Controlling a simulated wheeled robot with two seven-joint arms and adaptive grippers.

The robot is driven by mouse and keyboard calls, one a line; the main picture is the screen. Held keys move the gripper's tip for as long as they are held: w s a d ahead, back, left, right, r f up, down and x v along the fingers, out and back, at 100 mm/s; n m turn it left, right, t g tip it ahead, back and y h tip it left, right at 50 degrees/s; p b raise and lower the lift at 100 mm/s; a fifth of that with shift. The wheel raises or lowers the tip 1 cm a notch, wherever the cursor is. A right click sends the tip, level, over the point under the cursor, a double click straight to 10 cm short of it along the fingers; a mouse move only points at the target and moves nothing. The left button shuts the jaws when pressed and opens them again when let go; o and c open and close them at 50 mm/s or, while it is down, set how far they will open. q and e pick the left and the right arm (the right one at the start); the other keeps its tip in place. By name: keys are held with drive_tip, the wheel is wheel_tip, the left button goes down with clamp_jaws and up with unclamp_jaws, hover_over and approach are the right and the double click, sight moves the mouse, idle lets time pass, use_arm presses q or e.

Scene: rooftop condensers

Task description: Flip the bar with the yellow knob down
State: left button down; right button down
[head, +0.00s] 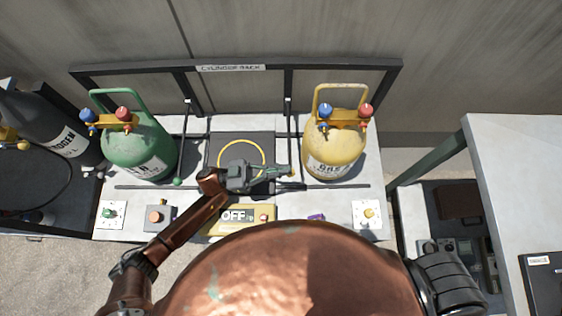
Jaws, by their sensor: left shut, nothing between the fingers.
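A thin dark bar (289,135) runs from the rack's right post toward me, between the dark square plate and the yellow cylinder. Its near end meets the tips of my left gripper (287,172). A small yellowish spot shows there, but the knob is mostly hidden or too small to make out. I cannot tell whether the fingers touch it. My left gripper is shut and empty, its fingers pointing right. A second bar (184,140) with a green knob (178,181) stands to the left. My right gripper is out of view.
A green cylinder (140,150) and a yellow cylinder (333,150) flank the bars. Along the bench's front are a yellow OFF box (238,215), an orange-button box (160,217) and white dial plates (369,213). A pale table (520,165) stands at right.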

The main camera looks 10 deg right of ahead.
use_arm(q)
drive_tip(key=shift+r, duration=0.1)
wheel_tip(320, 180, up, 10)
idle(0.6)
idle(0.4)
